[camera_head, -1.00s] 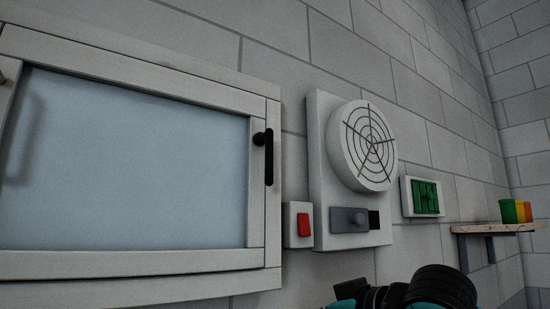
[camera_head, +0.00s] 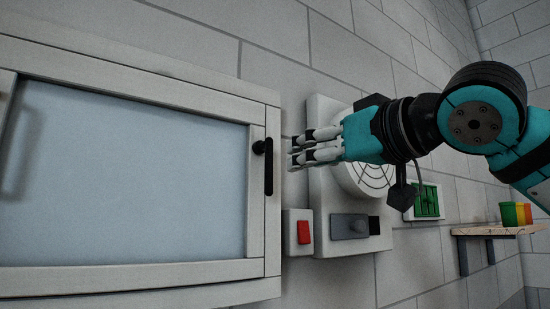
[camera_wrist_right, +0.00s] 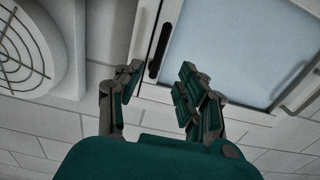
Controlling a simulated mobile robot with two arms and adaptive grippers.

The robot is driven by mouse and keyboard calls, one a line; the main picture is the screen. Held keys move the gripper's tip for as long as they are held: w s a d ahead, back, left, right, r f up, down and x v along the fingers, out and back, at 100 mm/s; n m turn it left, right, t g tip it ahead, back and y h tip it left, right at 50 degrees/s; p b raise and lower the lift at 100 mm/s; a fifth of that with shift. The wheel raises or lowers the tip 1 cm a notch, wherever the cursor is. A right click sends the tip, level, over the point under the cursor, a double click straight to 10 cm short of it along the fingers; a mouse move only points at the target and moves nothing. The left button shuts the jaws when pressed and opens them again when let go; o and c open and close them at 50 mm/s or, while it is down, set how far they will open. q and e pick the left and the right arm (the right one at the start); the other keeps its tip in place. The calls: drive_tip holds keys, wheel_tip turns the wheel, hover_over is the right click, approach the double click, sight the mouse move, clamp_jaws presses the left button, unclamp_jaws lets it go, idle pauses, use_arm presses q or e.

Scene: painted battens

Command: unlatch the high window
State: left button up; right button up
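The high window has a pale wooden frame and a grey-blue pane (camera_head: 130,170) filling the left of the head view. Its black latch handle (camera_head: 268,172) stands upright on the right side of the sash, with a round knob at its upper left. My right gripper (camera_head: 297,152) is just right of the handle, fingers pointing left towards it, apart from it. In the right wrist view the handle (camera_wrist_right: 157,55) shows beyond and between the spread fingers of my right gripper (camera_wrist_right: 158,84), which is open and empty. My left gripper is out of view.
A round fan (camera_head: 364,180) on a white panel sits on the wall behind my right gripper. Below are a red switch (camera_head: 303,232) and a grey slider (camera_head: 348,227). A green panel (camera_head: 427,202) and a shelf (camera_head: 490,231) with coloured blocks are farther right.

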sight(271, 169)
drive_tip(key=p+x, duration=0.3)
drive_tip(key=x, duration=0.7)
drive_tip(key=shift+c, duration=0.2)
clamp_jaws()
